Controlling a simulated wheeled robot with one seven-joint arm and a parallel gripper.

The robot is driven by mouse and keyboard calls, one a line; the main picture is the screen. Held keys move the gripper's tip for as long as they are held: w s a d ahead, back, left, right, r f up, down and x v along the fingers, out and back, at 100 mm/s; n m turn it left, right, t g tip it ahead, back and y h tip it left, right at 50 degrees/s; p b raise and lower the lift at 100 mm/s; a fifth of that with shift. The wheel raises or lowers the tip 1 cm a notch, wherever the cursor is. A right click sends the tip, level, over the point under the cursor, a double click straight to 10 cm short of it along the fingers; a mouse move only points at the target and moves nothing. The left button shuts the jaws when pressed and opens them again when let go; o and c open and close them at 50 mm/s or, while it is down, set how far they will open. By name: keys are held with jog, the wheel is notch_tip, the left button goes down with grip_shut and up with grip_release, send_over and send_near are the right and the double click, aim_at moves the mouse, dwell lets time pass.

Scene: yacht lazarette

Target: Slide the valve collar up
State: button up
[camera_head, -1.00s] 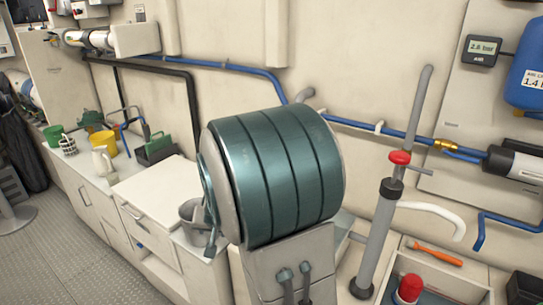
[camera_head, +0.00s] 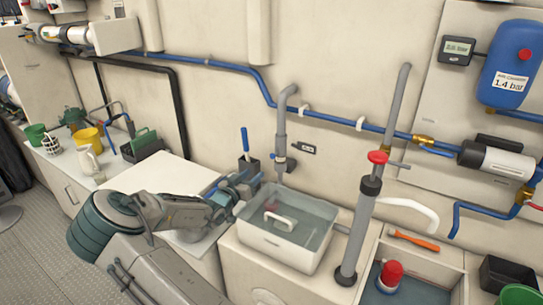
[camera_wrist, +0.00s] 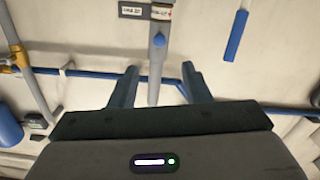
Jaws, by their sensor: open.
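My gripper (camera_head: 248,186) is low and to the left of the fitting, in front of the wall. In the wrist view, which looks upside down, my gripper (camera_wrist: 158,88) is open with nothing between its fingers. The grey pipe (camera_wrist: 154,88) shows beyond the gap, with a blue-grey piece (camera_wrist: 159,41) on it.
A clear water-filled tub (camera_head: 285,243) with a white handle stands below the pipe. A tall grey pump (camera_head: 360,225) with a red knob (camera_head: 378,157) rises to the right. The white lid (camera_head: 150,172) is partly clear.

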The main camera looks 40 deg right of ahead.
aim_at(272, 157)
jog(key=p+x, duration=0.2)
jog(key=x, duration=0.5)
jog(key=p+x, duration=0.1)
jog(key=x, duration=0.5)
jog(key=shift+d+r+p, duration=0.2)
jog(key=shift+d+p, duration=0.15)
jog(key=shift+d, duration=0.05)
